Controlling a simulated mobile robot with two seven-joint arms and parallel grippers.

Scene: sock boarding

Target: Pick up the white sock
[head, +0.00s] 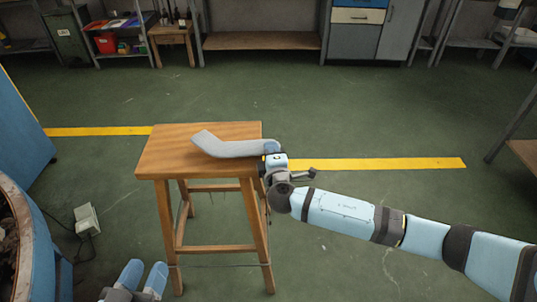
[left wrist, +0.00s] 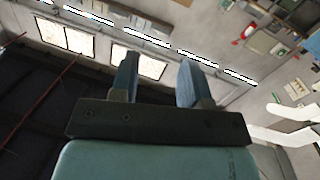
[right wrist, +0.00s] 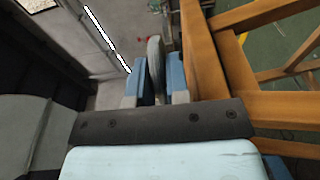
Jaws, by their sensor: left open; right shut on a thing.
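The white sock (head: 235,148), greyish white and bent at its left end, shows in the head view along the top of a wooden stool (head: 165,160). Its right end reaches the stool's right edge. My right gripper (head: 271,155) is shut on that right end. In the right wrist view the sock (right wrist: 155,55) stands edge-on between the blue fingers of my right gripper (right wrist: 154,80), close beside the stool's wood. My left gripper (head: 143,272) is low at the bottom left of the head view, away from the sock. In the left wrist view (left wrist: 157,75) it is open and empty.
The stool stands alone on the green floor with free room around it. A blue-sided bin (head: 40,245) and a small white box (head: 87,220) are at the left. Shelves, a small wooden table (head: 171,32) and cabinets (head: 375,35) line the back.

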